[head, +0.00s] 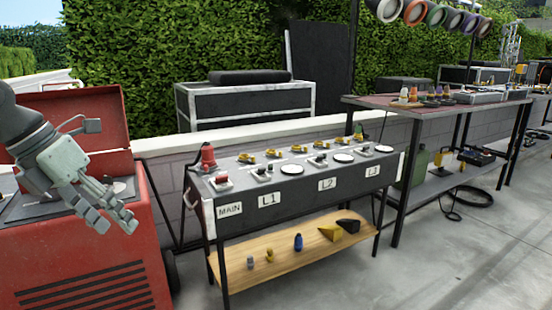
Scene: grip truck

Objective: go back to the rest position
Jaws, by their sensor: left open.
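My left gripper (113,217) comes in from the left with its fingers apart and nothing between them. It hangs in front of the red generator-like box (75,262), left of the dark control panel (300,198). The panel carries white labels MAIN, L1, L2 and L3. On its top are a red plug-like part (208,156), several yellow parts and several white discs. The gripper appears apart from the panel. My right gripper is not in view.
A tall table (420,110) with gear stands at the right, with a green canister (419,167) below. A black case (232,101) stands behind the low wall. Paved floor is clear at front right.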

